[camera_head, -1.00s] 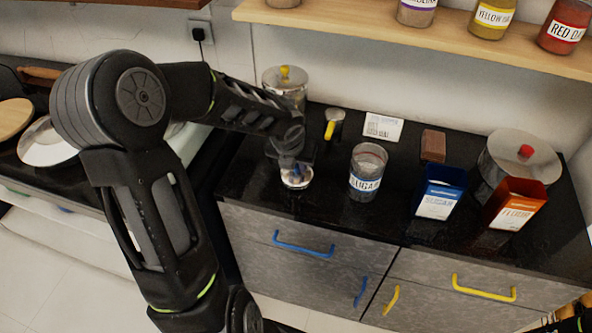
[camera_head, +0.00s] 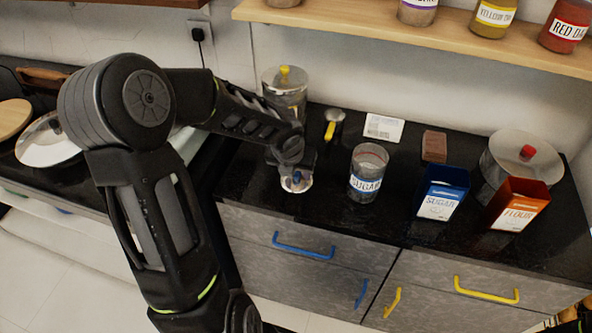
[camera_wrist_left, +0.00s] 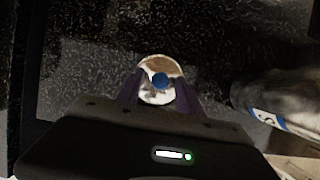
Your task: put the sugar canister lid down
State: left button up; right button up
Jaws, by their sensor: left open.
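The sugar canister lid (camera_head: 297,185) is a shiny round disc with a blue knob. It appears to lie flat on the black counter, left of the sugar canister (camera_head: 364,176), a clear jar labelled SUGAR with its top uncovered. My left gripper (camera_head: 296,172) is right above the lid and hides part of it. In the left wrist view the lid (camera_wrist_left: 157,96) shows between the open fingers, with its blue knob (camera_wrist_left: 161,80) in the middle; whether the fingers touch it I cannot tell. The canister (camera_wrist_left: 278,100) shows at the right there.
A canister with a yellow knob (camera_head: 285,88) stands behind my left gripper. A yellow-handled scoop (camera_head: 331,128), a white card (camera_head: 383,127), a brown block (camera_head: 434,146), a blue sugar box (camera_head: 440,192), an orange flour box (camera_head: 515,205) and a metal pot (camera_head: 500,150) share the counter.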

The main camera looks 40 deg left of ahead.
pick_arm(q)
jog(key=shift+s+r+p, duration=0.1)
jog(key=shift+r+p, duration=0.2)
jog(key=shift+r, duration=0.25)
jog(key=p+v, duration=0.3)
jog(key=v, duration=0.8)
jog(key=shift+p, duration=0.4)
jog(key=shift+s+d, duration=0.1)
jog(key=shift+s, duration=0.05)
